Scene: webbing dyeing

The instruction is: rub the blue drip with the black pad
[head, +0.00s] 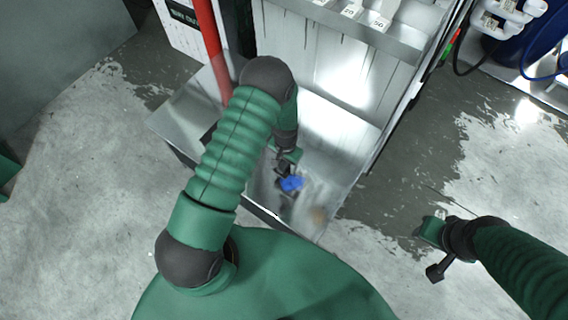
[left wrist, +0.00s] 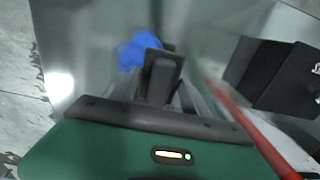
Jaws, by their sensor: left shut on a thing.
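The blue drip (head: 291,184) is a bright blue patch on the shiny metal surface (head: 345,160) in the head view. My left gripper (head: 284,172) is right over its upper edge, pointing down. In the left wrist view the gripper (left wrist: 163,85) is shut on the black pad (left wrist: 153,52), a small dark piece. The blue drip (left wrist: 131,53) shows beside and behind the pad there. The pad overlaps the blue in the picture; I cannot tell whether they touch. My right gripper (head: 432,248) is off to the right over the floor, its jaws unclear.
A brown smudge (head: 318,215) lies on the metal near the front edge. A red pole (head: 211,50) stands at the left of the metal cabinet, and a black box (left wrist: 275,75) is at the right in the left wrist view. Blue drums (head: 545,45) stand at the far right. The floor is wet in patches.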

